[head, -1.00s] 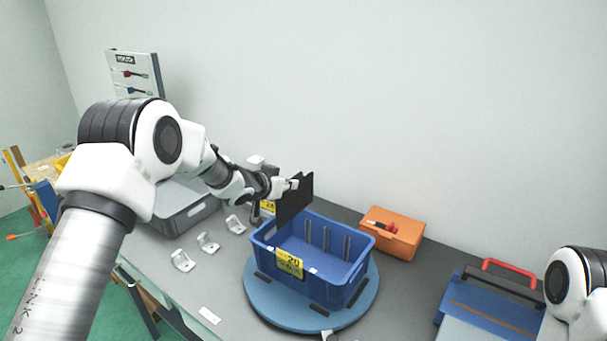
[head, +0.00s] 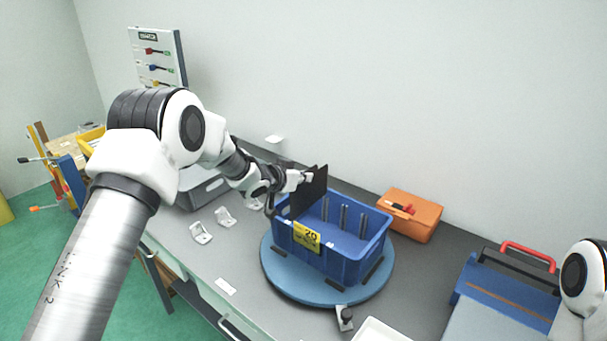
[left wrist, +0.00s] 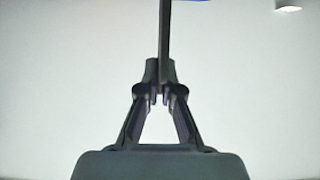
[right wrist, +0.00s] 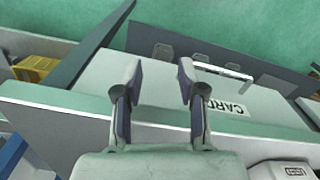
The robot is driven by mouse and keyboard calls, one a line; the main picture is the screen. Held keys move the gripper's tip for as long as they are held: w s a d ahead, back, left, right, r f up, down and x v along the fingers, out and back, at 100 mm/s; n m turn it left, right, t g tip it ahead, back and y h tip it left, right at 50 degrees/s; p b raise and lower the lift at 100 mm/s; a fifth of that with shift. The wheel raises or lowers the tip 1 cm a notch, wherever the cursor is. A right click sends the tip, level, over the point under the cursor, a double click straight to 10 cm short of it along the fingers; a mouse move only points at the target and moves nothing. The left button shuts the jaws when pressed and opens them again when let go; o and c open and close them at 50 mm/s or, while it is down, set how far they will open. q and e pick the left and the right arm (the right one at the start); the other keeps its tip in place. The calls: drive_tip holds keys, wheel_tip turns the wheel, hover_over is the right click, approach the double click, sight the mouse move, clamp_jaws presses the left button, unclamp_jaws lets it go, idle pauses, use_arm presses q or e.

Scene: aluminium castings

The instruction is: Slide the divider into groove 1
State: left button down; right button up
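The divider (head: 311,192) is a thin black plate, held upright over the left end of the blue bin (head: 361,264). Its lower part reaches below the rim; its bottom edge is hidden by the near wall. I cannot tell whether it sits in a groove. Vertical ribs (head: 343,217) show on the bin's inner far wall, right of the divider. My left gripper (head: 306,177) is shut on the divider's upper part; the left wrist view shows the divider (left wrist: 165,35) edge-on between the fingertips. My right gripper (right wrist: 159,74) is open and empty, away from the bin.
The bin, with a yellow label (head: 307,237), stands on a round blue turntable (head: 283,283). An orange box (head: 412,217) and a blue case with a red handle (head: 510,290) lie to the right. Several white brackets (head: 201,233) and a grey tote (head: 203,190) are to the left.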

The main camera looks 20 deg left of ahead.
sight(304, 206)
use_arm(q)
drive_tip(key=shift+w+f, duration=0.1)
drive_tip(key=shift+f, duration=0.05)
drive_tip(key=shift+s, duration=0.2)
drive_tip(key=shift+w+p, duration=0.15)
drive_tip(key=shift+p, duration=0.15)
drive_tip(key=shift+p, duration=0.3)
idle(1.1)
drive_tip(key=shift+f+b, duration=3.2)
drive_tip(key=shift+f, duration=1.65)
drive_tip(key=shift+r, duration=0.15)
